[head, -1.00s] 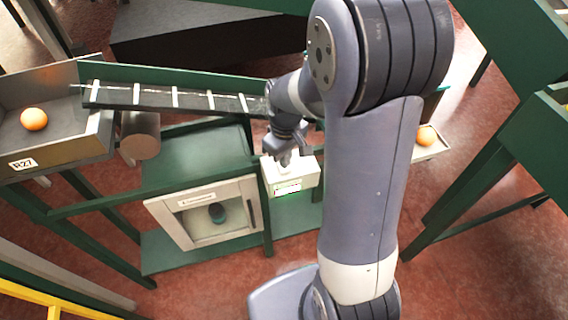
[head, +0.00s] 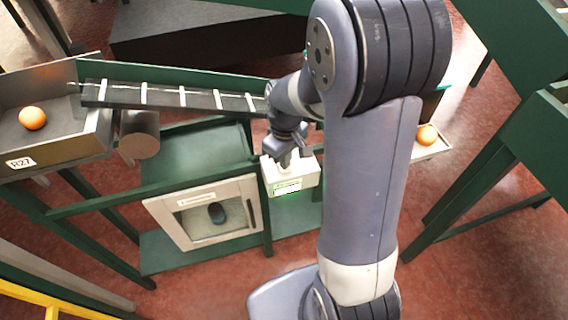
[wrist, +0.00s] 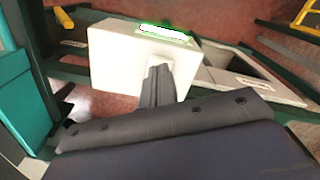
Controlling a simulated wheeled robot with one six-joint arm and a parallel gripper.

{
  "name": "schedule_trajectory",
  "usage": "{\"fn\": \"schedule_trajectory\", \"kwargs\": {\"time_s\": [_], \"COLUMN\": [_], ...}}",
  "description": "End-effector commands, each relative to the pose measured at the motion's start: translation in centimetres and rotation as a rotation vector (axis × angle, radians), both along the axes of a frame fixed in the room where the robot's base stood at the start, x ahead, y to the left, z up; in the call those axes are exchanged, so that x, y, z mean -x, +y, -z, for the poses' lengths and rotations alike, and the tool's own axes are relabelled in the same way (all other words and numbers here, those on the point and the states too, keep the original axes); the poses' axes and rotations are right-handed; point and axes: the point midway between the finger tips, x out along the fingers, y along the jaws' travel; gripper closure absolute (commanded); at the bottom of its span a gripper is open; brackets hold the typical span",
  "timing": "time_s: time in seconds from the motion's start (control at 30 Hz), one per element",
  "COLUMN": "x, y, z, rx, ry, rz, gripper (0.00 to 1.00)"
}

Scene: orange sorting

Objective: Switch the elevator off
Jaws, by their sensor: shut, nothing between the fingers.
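The elevator is a sloping dark belt (head: 122,95) with pale slats, running from the tray at the left towards my arm. A white control box (head: 303,178) with a green-lit label stands below the belt's right end. It also shows in the wrist view (wrist: 112,62). My gripper (head: 286,163) is shut and empty, pointing down at the top of the box. In the wrist view its fingertips (wrist: 159,70) are at a pale raised part on the box, which they partly hide. I cannot tell whether they press it.
One orange (head: 32,118) lies in the left tray (head: 60,148), marked R27. Another orange (head: 426,135) lies on a tray (head: 432,150) right of my arm. A cabinet with a window (head: 172,218) stands below. Green frames (head: 480,180) stand at the right.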

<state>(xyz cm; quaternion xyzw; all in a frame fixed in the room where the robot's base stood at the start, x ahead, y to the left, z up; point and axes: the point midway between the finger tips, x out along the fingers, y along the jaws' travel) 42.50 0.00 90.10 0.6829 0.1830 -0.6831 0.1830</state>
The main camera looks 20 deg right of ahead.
Motion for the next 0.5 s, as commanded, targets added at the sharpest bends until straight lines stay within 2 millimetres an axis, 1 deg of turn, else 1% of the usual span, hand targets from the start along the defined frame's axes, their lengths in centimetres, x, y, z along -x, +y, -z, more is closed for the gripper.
{"fn": "schedule_trajectory", "kwargs": {"time_s": [0.5], "x": [0.01], "y": [0.00], "z": [0.86], "rx": [0.000], "ry": [0.000], "rz": [0.000], "gripper": [1.00]}}
